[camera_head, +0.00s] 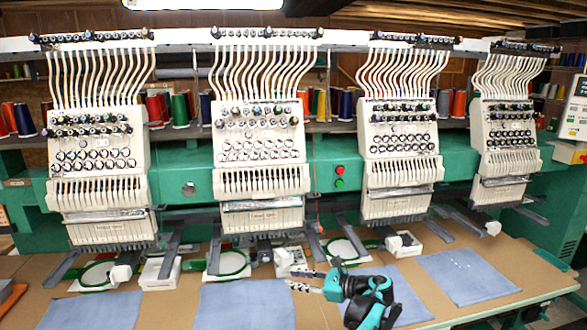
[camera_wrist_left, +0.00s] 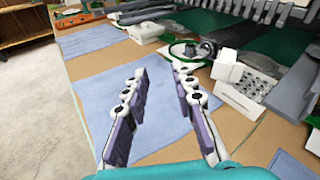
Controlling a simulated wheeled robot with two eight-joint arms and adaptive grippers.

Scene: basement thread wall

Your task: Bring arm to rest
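My left gripper (camera_head: 289,279) reaches over the worktable in the head view, its fingers pointing left and its teal and black arm behind it at the lower right. In the left wrist view the same gripper (camera_wrist_left: 162,74) has its two purple-padded fingers apart, with nothing between them. A blue cloth (camera_wrist_left: 158,103) lies flat beneath the fingers; I cannot tell how high above it they are. My right gripper is in neither view.
An embroidery machine with several cream heads (camera_head: 262,150) stands along the back. Blue cloths (camera_head: 468,275) lie on the brown tabletop (camera_head: 522,258). White boxes (camera_head: 160,273) and green hoops (camera_head: 228,263) sit under the heads. A wooden shelf (camera_wrist_left: 22,25) stands beyond the floor.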

